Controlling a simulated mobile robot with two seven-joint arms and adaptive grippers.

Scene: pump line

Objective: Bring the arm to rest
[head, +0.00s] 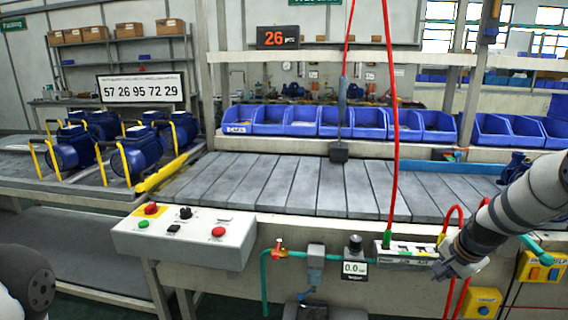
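My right arm (525,195) comes in from the right edge and reaches down and left across the front of the line. Its gripper (447,268) is at the front face of the bench, just right of a white socket strip (408,250). The fingers are small and dark here, and I cannot tell whether they are open or shut, or whether they touch anything. A rounded dark part of my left arm (28,285) shows at the lower left corner. My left gripper is out of the picture.
Several blue pumps (140,155) stand at the left. A control box (185,235) juts out in front. A red hose (395,130) hangs down to the socket strip. Blue bins (270,120) line the back.

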